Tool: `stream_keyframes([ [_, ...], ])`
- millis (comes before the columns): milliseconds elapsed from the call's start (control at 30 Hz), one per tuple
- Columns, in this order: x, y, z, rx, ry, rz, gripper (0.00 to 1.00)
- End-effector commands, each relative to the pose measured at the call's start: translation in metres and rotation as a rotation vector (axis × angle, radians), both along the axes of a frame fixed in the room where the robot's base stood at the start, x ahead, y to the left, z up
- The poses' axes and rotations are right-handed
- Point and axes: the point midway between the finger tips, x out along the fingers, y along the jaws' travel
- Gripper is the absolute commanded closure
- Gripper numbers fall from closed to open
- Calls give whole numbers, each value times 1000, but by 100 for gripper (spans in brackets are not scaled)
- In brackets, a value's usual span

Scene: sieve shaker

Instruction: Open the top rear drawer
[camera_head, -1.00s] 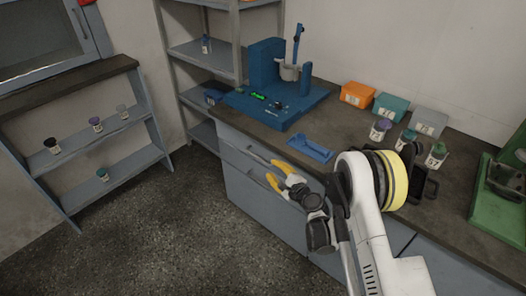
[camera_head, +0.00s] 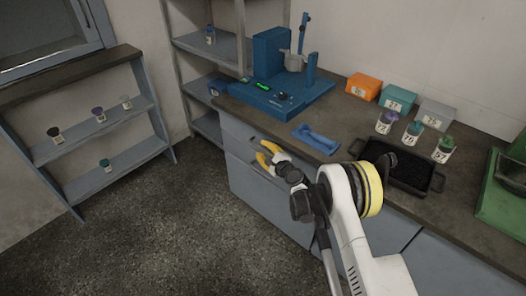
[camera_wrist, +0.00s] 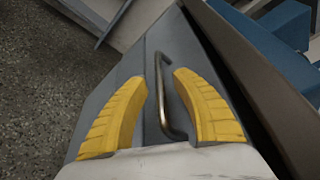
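The top rear drawer (camera_head: 236,131) is a grey-blue front under the worktop, below the blue shaker machine. In the head view my fingers partly cover the handle.
The worktop (camera_head: 344,125) above carries the blue shaker (camera_head: 275,98), a blue tool (camera_head: 316,138), orange, teal and grey boxes, several jars and a black tray (camera_head: 432,183). A low shelf (camera_head: 84,131) stands left. The floor before the drawers is clear.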

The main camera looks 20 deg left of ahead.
Motion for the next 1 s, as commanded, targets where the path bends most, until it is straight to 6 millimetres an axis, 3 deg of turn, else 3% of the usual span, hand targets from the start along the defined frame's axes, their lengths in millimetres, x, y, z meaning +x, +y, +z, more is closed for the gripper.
stream_keyframes([
  [100, 0, 0, 0, 0, 0, 0, 69],
  [200, 0, 0, 0, 0, 0, 0, 99],
  [767, -2, 0, 0, -1, -1, -1, 100],
  [1000, -15, 6, 0, -2, 0, 2, 100],
])
